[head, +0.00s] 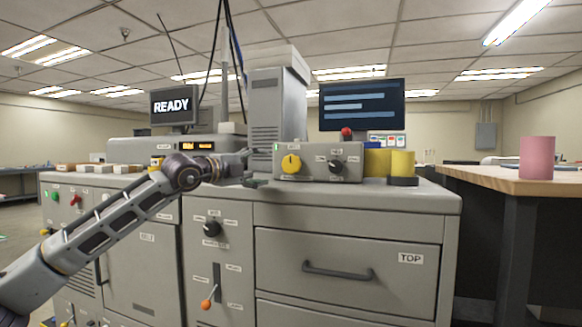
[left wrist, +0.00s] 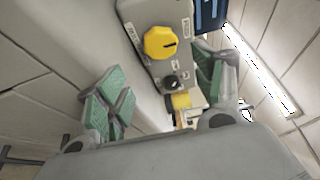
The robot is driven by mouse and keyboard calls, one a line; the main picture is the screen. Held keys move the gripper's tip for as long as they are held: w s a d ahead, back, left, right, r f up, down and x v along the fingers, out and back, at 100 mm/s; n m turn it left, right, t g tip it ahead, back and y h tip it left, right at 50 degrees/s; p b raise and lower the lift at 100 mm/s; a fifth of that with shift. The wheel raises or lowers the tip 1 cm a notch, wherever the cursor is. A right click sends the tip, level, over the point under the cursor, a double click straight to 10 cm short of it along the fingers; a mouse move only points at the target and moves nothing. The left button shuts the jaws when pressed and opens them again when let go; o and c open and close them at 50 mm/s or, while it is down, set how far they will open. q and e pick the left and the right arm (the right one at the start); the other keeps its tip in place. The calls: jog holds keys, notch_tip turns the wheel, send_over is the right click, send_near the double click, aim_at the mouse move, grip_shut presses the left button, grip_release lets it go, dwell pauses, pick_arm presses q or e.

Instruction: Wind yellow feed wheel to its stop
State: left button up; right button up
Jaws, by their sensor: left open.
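The yellow feed wheel (head: 291,163) is a round yellow knob on the front of a grey control box on the machine top. In the left wrist view the yellow wheel (left wrist: 160,43) shows a dark mark on its face, beyond my fingers. My left gripper (head: 252,168) is open and empty, just left of the control box and apart from the wheel. In the left wrist view its green-padded fingers (left wrist: 160,92) are spread wide. My right gripper is not in view.
A black knob (head: 336,165) sits right of the wheel on the same box. A red button (head: 347,132) is on top. A screen reads READY (head: 171,106). A drawer handle (head: 338,272) sticks out below.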

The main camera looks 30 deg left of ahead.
pick_arm(q)
jog(key=shift+w+r, duration=0.1)
jog(key=shift+w, duration=0.15)
dwell(0.4)
jog(key=p, duration=0.2)
send_near(290, 165)
jog(key=shift+w, duration=0.65)
jog(key=shift+w+d, duration=0.2)
jog(key=shift+w, duration=1.15)
jog(key=shift+w+d, duration=0.2)
jog(key=shift+w, duration=1.15)
jog(key=shift+w+d, duration=0.25)
jog(key=shift+w, duration=1.1)
jog(key=c, duration=0.7)
jog(key=shift+p, duration=0.5)
